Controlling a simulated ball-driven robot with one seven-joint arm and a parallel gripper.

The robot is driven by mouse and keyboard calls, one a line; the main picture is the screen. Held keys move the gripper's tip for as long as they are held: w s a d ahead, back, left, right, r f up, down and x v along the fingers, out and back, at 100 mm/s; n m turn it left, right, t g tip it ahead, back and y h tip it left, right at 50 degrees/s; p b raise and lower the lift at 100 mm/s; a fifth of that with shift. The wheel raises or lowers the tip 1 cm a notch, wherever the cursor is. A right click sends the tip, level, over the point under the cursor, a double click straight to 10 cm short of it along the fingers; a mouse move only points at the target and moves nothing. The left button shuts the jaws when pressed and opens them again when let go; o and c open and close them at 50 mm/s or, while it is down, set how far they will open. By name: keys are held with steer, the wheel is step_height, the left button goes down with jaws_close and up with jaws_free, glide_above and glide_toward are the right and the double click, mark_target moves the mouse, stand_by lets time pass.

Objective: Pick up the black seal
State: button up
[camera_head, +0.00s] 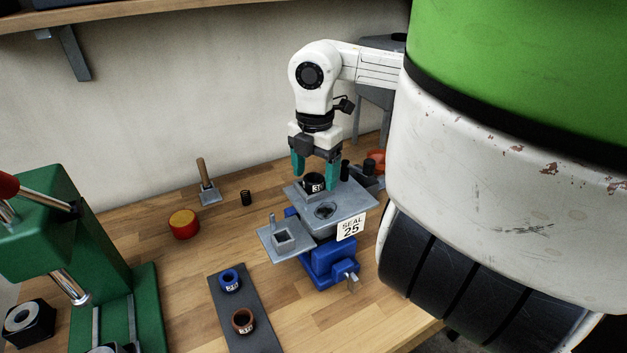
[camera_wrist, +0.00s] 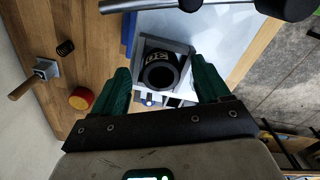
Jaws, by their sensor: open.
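The black seal (camera_head: 314,183) is a short ring with a white label. It sits at the back of a grey metal plate (camera_head: 350,200) on a blue vise (camera_head: 330,262). My gripper (camera_head: 315,175) points down with its two teal fingers apart, one on each side of the seal and slightly above it. In the wrist view the seal (camera_wrist: 159,74) shows between the open fingers, with its dark hole facing the camera and a square grey frame around it. I cannot tell whether a finger touches it.
A blue ring (camera_head: 229,280) and a brown ring (camera_head: 243,321) stand on a dark strip. A green press (camera_head: 60,240) is at left. A red-and-yellow cylinder (camera_head: 184,224), black spring (camera_head: 246,198) and wooden-handled tool (camera_head: 206,185) stand behind.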

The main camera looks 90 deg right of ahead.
steer(key=shift+c, duration=0.4)
steer(key=c, duration=1)
steer(key=shift+c, duration=0.2)
steer(key=shift+r, duration=0.15)
